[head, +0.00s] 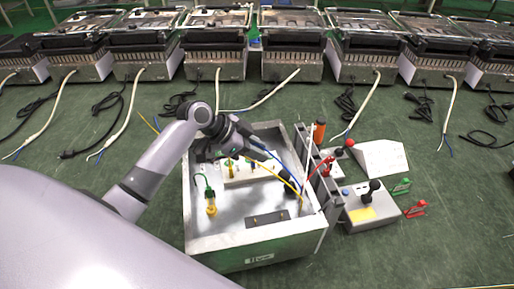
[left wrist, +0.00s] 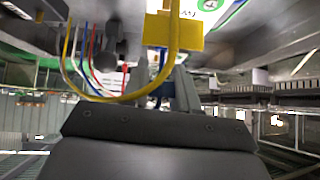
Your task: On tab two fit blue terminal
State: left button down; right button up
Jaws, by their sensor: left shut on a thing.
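My left gripper (head: 228,150) is over the open metal housing (head: 232,238), above a pale block (head: 262,172) with several small terminals. It is shut. In the left wrist view the gripper's fingers (left wrist: 163,82) close around something small, and a bit of blue (left wrist: 158,94) shows between them. The blue terminal itself is mostly hidden by my gripper. A blue wire (head: 270,156) runs from near the gripper to the housing's right side. I cannot make out tab two. A yellow block (left wrist: 174,32) with a yellow wire hangs close in the left wrist view. My right gripper is not in view.
A yellow wire (head: 276,173) and a red wire (head: 317,166) cross the housing's right side. A green wire with a yellow terminal (head: 211,208) stands at its left. A control box (head: 366,212) with a dark knob is at right. Several grills line the back.

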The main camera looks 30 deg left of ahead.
pick_arm(q)
jog(key=shift+f+b, duration=0.6)
jog(key=shift+f, duration=0.45)
jog(key=c, duration=0.8)
grip_release()
jog(key=shift+v, duration=3.65)
